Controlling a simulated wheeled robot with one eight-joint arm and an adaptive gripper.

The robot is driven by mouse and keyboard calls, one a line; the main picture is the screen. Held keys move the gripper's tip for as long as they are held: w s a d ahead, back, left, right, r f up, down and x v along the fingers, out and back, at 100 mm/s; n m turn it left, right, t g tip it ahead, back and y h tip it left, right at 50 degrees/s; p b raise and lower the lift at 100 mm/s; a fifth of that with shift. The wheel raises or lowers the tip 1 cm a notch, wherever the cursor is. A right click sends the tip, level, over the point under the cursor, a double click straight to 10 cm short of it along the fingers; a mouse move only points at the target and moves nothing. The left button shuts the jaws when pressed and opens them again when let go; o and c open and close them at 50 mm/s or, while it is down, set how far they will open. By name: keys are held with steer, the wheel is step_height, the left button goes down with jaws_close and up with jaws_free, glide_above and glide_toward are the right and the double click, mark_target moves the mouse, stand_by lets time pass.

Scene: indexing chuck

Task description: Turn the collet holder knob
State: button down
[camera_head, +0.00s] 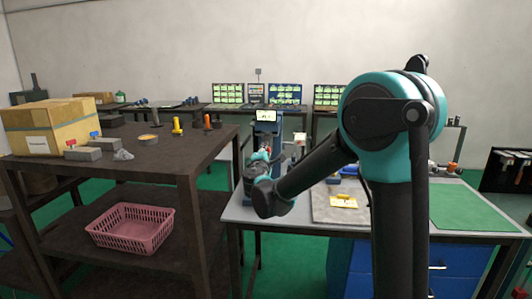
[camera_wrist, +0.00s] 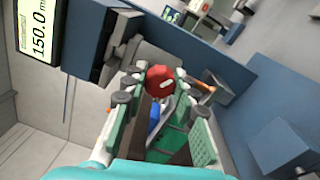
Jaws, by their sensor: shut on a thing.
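The indexing chuck device (camera_head: 266,128) is a blue upright unit on the grey bench, with a display on top. In the wrist view its display (camera_wrist: 38,32) reads 150.0. A round red knob (camera_wrist: 160,79) with a white mark sits at the far end of my gripper (camera_wrist: 162,82), between the fingertips. My gripper has green and grey fingers and is shut on the red knob. A small blue piece (camera_wrist: 154,116) shows between the fingers; what it belongs to is unclear. In the head view my arm mostly hides the gripper and knob.
A dark shelf table (camera_head: 165,163) stands at the left, with a cardboard box (camera_head: 50,127) and small tools on it and a pink basket (camera_head: 132,229) below. On the bench, a yellow item (camera_head: 343,202) lies on a grey plate, and a green mat (camera_head: 468,207) is at the right.

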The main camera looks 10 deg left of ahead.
steer(key=n, duration=0.5)
steer(key=shift+n+y, duration=0.3)
steer(key=shift+n, duration=0.1)
steer(key=n, duration=0.4)
steer(key=shift+n, duration=0.4)
steer(key=n, duration=0.9)
steer(key=shift+g, duration=0.3)
steer(key=shift+n, duration=0.3)
steer(key=c, duration=1.2)
jaws_free()
steer(key=shift+s, duration=0.1)
